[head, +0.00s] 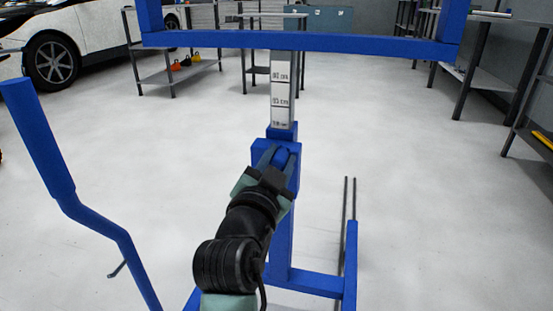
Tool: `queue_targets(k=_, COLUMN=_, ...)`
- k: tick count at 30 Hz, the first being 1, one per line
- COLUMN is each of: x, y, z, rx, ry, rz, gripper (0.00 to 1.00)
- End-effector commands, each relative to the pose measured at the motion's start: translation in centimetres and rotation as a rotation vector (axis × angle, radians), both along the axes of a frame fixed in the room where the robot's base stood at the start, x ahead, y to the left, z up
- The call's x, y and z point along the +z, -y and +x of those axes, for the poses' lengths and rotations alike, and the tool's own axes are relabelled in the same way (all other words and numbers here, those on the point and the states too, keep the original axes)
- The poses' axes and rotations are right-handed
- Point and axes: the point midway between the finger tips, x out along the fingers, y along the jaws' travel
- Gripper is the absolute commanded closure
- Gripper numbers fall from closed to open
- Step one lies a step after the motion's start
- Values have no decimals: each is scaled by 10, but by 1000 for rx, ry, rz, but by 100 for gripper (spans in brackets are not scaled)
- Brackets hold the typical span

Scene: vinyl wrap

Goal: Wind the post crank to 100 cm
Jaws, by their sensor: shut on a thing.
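The blue post (283,238) stands in the middle of the head view, on a blue base frame. A grey inner column (282,75) rises out of its sleeve, with a white scale on it. The marks read about 90 cm and 95 cm, with a lower one, probably 100 cm, just above the blue collar (282,131). My gripper (279,156) is at the blue box below the collar, shut on a small blue part there, which I take to be the crank's handle. The gripper and wrist hide most of the crank.
A blue crossbar (300,42) spans the top of the column. A bent blue bar (95,220) stands at left. Dark rods (345,215) rise at right. Shelves (180,70), benches (480,60) and a white car (60,40) stand behind. The floor around is clear.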

Motion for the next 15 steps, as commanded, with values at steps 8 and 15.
queue_targets(k=8, x=-2, y=7, z=-1, rx=-15, ry=-7, rz=-2, gripper=100)
queue_targets(k=15, x=-2, y=5, z=-1, rx=-10, ry=-6, rz=-1, gripper=36)
